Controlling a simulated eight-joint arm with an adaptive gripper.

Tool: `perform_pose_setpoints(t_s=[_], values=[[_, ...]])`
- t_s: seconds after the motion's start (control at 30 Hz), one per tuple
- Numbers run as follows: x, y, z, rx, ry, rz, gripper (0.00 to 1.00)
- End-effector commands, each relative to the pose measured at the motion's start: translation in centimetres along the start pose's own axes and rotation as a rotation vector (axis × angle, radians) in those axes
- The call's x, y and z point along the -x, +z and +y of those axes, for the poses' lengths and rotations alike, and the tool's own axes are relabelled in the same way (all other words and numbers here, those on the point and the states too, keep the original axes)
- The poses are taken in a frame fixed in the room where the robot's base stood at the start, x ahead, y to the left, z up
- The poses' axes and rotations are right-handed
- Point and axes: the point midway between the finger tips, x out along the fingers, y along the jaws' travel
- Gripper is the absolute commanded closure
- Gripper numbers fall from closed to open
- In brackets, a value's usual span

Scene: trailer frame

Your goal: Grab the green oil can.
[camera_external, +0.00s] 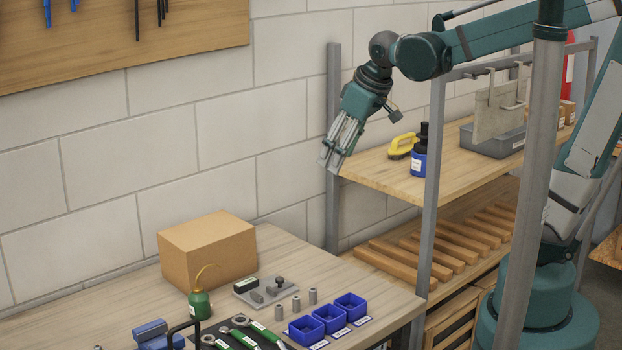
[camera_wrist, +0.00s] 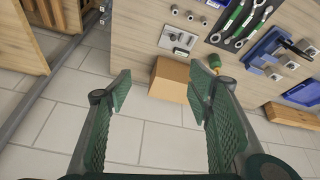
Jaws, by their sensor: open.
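The green oil can (camera_external: 200,304) with a thin yellow spout stands upright on the workbench, in front of the cardboard box. In the wrist view the oil can (camera_wrist: 215,63) is small, just right of the box and above the right finger. My gripper (camera_external: 333,160) is high above the bench, by the wall and the shelf's left end, well away from the can. In the wrist view my gripper (camera_wrist: 160,95) has its fingers wide apart with nothing between them.
A cardboard box (camera_external: 207,250) stands behind the can. Blue bins (camera_external: 331,317), wrenches (camera_external: 245,338), metal cylinders (camera_external: 296,303) and a grey plate (camera_external: 266,291) lie to its right. A blue vise-like tool (camera_external: 152,333) is at its left. The wooden shelf (camera_external: 385,172) and its posts stand right of my gripper.

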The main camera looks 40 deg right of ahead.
Motion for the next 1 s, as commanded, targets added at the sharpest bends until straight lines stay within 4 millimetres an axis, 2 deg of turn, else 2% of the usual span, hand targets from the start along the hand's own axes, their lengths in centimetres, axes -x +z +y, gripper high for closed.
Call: perform_pose_setpoints(t_s=[0.5,1.0], values=[[-6.8,-6.0,-4.1,0.153,-0.048,-0.092,0.49],[-14.8,-10.4,-9.3,0.3,-0.093,-0.178,0.49]])
